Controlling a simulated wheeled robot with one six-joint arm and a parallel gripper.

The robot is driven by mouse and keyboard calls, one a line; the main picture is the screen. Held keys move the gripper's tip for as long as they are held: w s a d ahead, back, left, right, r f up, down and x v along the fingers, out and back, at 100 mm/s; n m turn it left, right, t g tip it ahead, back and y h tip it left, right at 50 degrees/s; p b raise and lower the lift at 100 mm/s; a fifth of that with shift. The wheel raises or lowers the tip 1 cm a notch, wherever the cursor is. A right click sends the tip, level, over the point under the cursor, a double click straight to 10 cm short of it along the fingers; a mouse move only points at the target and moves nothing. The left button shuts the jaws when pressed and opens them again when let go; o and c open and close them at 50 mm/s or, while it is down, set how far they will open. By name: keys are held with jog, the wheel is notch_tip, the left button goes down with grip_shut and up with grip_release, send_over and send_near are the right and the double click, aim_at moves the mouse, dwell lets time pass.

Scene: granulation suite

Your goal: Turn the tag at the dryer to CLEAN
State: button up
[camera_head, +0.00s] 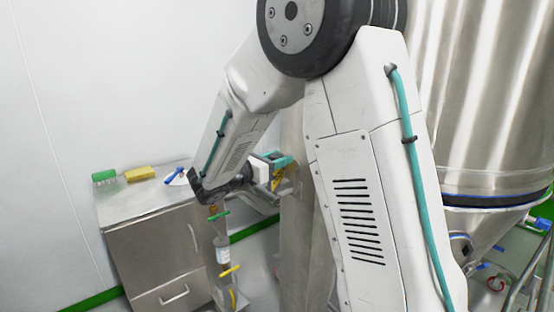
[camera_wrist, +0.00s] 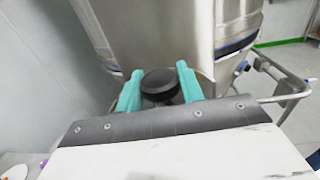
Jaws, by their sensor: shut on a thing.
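My gripper (camera_head: 283,164) reaches to a grey upright post in the head view, beside the big steel vessel. Its teal fingers show in the wrist view (camera_wrist: 158,86), one on each side of a round black knob (camera_wrist: 160,83), and are shut on it. A small yellow piece (camera_head: 278,180) shows just below the fingers in the head view, partly hidden by my gripper; I cannot tell if it is part of the tag. No CLEAN lettering can be read in either view. The steel dryer vessel (camera_head: 490,100) stands at the right, and its lower part also shows in the wrist view (camera_wrist: 165,35).
A steel cabinet (camera_head: 150,218) at the left bears a green brush (camera_head: 104,176), a yellow block (camera_head: 139,174) and a blue-handled tool (camera_head: 175,176). Hanging items with green and yellow handles (camera_head: 222,250) are beside it. Tube rails (camera_wrist: 285,90) stand right of my gripper.

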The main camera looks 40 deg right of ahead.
jog(key=n+t+y, duration=0.1)
jog(key=n+t, duration=0.1)
jog(key=t, duration=0.1)
jog(key=n+t+y, duration=0.1)
jog(key=n+t, duration=0.2)
jog(key=t, duration=0.1)
jog(key=shift+s+y, duration=0.1)
jog(key=shift+y, duration=0.2)
jog(key=shift+n+t+y, duration=1.8)
jog(key=shift+t, duration=0.5)
jog(key=shift+y, duration=0.3)
jog(key=o, duration=1)
